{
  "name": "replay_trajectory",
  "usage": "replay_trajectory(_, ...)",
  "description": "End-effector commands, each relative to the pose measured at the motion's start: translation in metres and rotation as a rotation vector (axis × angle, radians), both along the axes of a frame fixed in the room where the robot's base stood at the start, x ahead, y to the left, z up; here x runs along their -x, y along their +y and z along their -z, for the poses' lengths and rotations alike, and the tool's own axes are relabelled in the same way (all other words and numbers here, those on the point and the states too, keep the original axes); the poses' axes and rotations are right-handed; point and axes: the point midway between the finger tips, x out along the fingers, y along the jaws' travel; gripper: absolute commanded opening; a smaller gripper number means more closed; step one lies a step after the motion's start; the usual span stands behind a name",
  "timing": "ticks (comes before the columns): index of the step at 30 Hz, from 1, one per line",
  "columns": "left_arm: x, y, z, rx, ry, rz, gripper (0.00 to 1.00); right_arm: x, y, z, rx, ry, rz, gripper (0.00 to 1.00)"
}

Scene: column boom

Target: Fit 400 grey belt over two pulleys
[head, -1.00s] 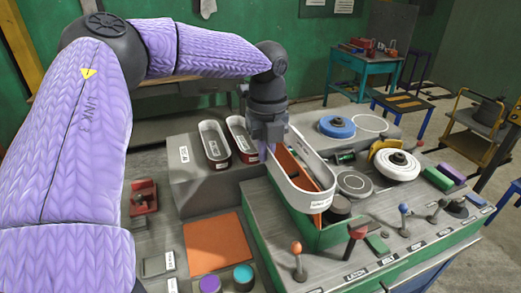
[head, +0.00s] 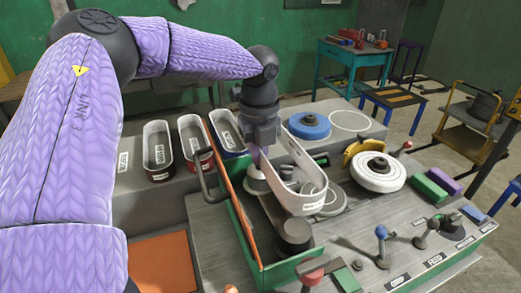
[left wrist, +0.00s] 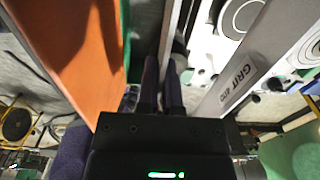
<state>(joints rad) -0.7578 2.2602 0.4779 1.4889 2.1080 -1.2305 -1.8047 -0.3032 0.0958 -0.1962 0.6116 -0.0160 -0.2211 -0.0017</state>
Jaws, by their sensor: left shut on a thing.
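The loop hangs above the green machine housing (head: 290,270), just right of the upright orange panel (head: 232,195). A pale round part (head: 255,180), perhaps the other pulley, shows under the gripper, partly hidden. My right gripper is not in view.
Three other belts, brown (head: 158,150), red (head: 196,142) and blue (head: 226,135), stand in the rack at the back left. A white wheel (head: 378,172) and a blue disc (head: 309,126) are right of the belt. Levers line the front.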

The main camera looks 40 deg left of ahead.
Motion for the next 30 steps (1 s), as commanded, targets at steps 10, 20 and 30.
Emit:
replay_trajectory(10, 0.0, 0.0, 0.036, 0.0, 0.001, 0.0, 0.0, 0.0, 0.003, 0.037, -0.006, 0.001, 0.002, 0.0)
replay_trajectory(20, 0.0, 0.0, 0.068, 0.0, 0.0, -0.001, 0.0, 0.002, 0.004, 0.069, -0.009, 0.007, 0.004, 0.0)
replay_trajectory(30, 0.0, 0.0, 0.099, 0.002, 0.001, 0.0, 0.0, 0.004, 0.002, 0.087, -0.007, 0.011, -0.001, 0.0)
